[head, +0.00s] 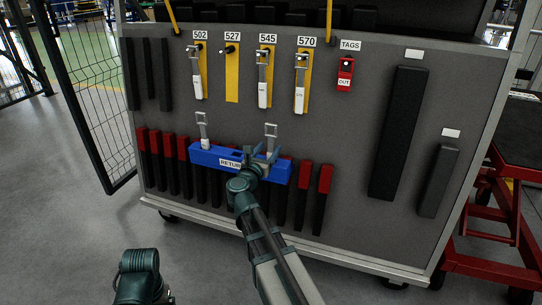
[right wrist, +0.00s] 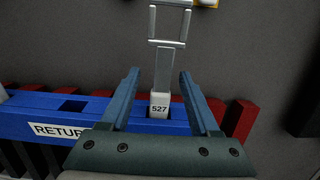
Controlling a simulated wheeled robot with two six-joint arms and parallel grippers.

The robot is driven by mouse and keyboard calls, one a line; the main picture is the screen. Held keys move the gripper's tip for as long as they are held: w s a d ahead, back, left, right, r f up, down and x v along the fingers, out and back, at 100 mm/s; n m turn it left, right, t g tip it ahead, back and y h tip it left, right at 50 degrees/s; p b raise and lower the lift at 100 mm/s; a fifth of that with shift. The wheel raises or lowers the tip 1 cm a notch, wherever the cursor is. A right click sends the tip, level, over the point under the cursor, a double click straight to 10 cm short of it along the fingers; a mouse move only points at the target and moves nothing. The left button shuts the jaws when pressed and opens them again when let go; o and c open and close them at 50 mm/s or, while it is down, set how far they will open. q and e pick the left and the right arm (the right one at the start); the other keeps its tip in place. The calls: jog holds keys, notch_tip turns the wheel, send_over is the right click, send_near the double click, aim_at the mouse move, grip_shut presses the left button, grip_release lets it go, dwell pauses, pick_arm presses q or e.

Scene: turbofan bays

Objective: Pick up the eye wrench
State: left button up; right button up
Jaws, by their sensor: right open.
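A wrench with a white handle marked 527 and a metal frame-shaped eye end (right wrist: 165,68) stands upright in a slot of the blue RETURN rack. In the head view its eye end (head: 270,130) shows above the rack, with the lower part hidden by my gripper. My right gripper (head: 262,155) is at the rack's right half. In the right wrist view its open fingers (right wrist: 158,76) stand on both sides of the wrench, with visible gaps. The blue rack (head: 212,156) is fixed to the grey panel.
A similar tool (head: 204,132) stands in the rack's left end. Tools hang under labels 502 (head: 197,80), 545 (head: 264,85) and 570 (head: 300,88); the yellow 527 place (head: 231,80) is empty. Red-topped black bars (head: 322,190) flank the rack. A red frame (head: 490,240) stands right.

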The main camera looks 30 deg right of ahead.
aim_at(271, 144)
jog(key=shift+r+x, duration=0.1)
jog(key=shift+x, duration=1.25)
jog(key=shift+r+x, duration=0.15)
jog(key=shift+x, duration=1.2)
jog(key=shift+s, duration=0.2)
grip_shut()
